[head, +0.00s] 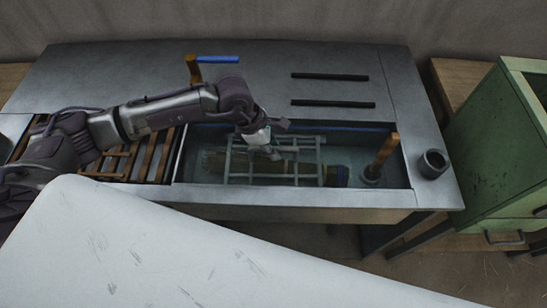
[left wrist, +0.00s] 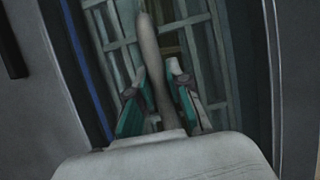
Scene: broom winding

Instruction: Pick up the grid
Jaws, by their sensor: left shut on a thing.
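The grid (head: 297,168) is a pale grey frame of crossed bars. In the left wrist view the grid (left wrist: 120,44) fills the space beyond the fingers. My left gripper (head: 270,152) reaches down over the middle of the grid. Its teal-padded fingers (left wrist: 158,95) are shut on a long pale bar of the grid, which runs between them. My right gripper is not in view.
A wooden-handled tool (head: 384,152) stands in the basin's right end. A dark cup (head: 433,163) sits on the bench at right. Two black bars (head: 332,103) lie behind. A slatted wooden rack (head: 125,160) is at left.

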